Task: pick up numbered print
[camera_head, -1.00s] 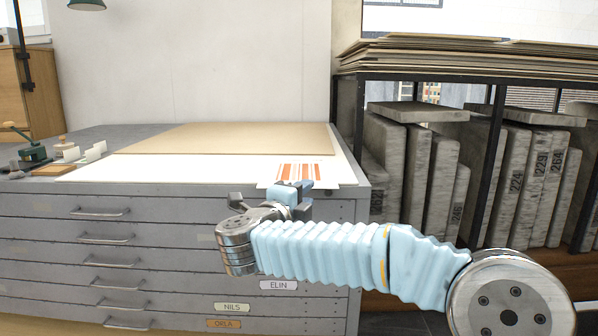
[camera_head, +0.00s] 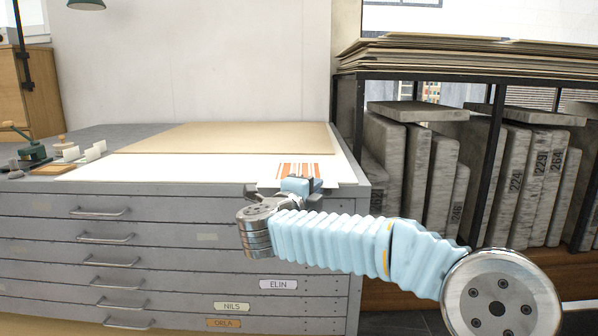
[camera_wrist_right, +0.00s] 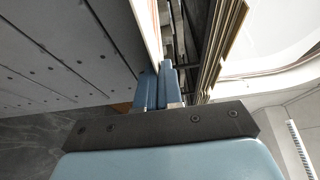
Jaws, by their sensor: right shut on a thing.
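The print is a white sheet with orange-red stripes (camera_head: 298,170). It lies at the front right of the flat-file cabinet top, by the front edge. My right gripper (camera_head: 301,187) is at that edge, just in front of the stripes and covering the near part of the sheet. In the right wrist view its two blue fingers (camera_wrist_right: 158,78) are close together, shut on the print's edge. The pinched edge is largely hidden, and no number on the print can be read. My left gripper is not in view.
The grey flat-file cabinet (camera_head: 170,243) has several drawers with protruding handles. A large white sheet and a tan board (camera_head: 230,139) cover its top. Small tools (camera_head: 35,153) stand at the left. A black rack of stone slabs (camera_head: 415,165) stands close at the right.

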